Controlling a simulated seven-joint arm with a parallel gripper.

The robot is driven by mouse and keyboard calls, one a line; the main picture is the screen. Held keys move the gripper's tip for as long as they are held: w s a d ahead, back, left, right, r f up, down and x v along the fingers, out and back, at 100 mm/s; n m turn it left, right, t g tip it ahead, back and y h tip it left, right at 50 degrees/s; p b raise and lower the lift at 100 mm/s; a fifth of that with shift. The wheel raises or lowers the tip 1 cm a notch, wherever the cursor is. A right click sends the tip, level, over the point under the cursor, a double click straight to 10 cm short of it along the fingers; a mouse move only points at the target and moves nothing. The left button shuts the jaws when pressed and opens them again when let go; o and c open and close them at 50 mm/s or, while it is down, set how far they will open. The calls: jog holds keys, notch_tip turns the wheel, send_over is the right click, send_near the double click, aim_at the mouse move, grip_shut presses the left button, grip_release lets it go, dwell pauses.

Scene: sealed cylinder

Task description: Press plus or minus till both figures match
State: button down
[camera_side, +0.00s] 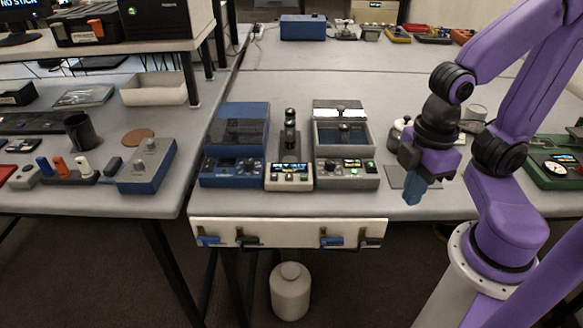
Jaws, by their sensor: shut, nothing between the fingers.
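A small white unit (289,178) with a lit display and small buttons stands at the front middle of the table. To its right is a grey machine (345,152) with a lit display (352,163), a green-lit button and a clear-fronted chamber. To its left is a blue machine (234,150) with a dark display and knobs. The figures and any plus or minus marks are too small to read. My gripper (411,190) is shut and empty, pointing down to the right of the grey machine, apart from all the buttons.
A dark upright post (290,130) stands behind the white unit. A flat grey plate (402,178) lies by my gripper. A green device (556,162) stands at the right. A white panel (290,233) with blue and black handles hangs at the front edge.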

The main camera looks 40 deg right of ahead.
jog(key=w+a+m+y, duration=0.3)
jog(key=w+a+m, duration=0.1)
jog(key=w+a, duration=0.25)
jog(key=m+t, duration=0.8)
jog(key=m, duration=0.5)
send_over(278, 177)
jog(key=shift+w+f, duration=0.1)
jog(key=shift+f, duration=0.15)
jog(key=shift+f, duration=4.3)
jog(key=shift+f, duration=0.4)
